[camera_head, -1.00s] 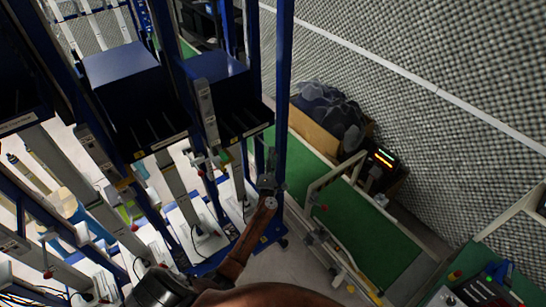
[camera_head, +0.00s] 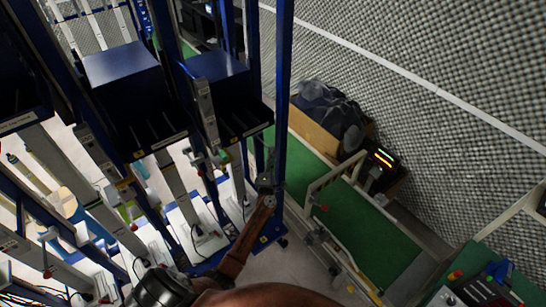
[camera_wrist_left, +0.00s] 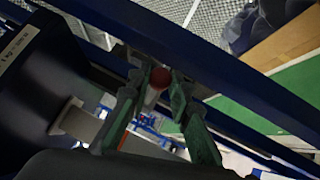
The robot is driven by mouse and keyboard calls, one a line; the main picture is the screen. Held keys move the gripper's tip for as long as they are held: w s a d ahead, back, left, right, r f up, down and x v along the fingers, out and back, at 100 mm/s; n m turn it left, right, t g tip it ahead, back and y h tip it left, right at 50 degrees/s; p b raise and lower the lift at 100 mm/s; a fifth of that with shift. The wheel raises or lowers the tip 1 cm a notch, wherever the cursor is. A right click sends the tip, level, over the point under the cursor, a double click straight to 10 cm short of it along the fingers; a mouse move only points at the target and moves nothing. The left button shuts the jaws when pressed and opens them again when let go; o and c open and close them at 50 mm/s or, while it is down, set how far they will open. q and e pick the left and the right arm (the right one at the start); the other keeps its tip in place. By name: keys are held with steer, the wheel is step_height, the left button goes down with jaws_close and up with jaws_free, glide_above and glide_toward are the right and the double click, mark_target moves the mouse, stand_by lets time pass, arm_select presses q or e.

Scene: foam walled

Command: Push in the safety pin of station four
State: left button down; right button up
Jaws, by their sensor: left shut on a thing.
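The safety pin's red round knob (camera_wrist_left: 160,78) shows in the left wrist view, between the fingertips of my left gripper (camera_wrist_left: 159,84). The gripper is shut on it. In the head view my left gripper (camera_head: 267,180) is beside the blue upright at the right end of the station row, and the knob in it is too small to make out. The rightmost station has a dark blue box (camera_head: 215,68) and a grey post (camera_head: 207,115). How deep the pin sits is hidden. My right gripper is not in view.
Blue uprights (camera_head: 284,60) stand close beside my left gripper. More stations with blue boxes (camera_head: 120,75) are to the left. On the right are a green-topped bench (camera_head: 370,240), a cardboard box (camera_head: 312,132) with dark bags, and a grey mesh wall (camera_head: 430,60).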

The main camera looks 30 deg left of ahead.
mark_target(262, 142)
arm_select(q)
steer(key=w+a+b, duration=0.2)
steer(key=w+a, duration=0.1)
steer(key=a, duration=0.4)
steer(key=shift+a, duration=0.35)
steer(key=c, duration=2.2)
jaws_free()
steer(key=shift+r, duration=0.1)
steer(key=o, duration=0.3)
steer(key=shift+a, duration=0.1)
steer(key=shift+o, duration=0.8)
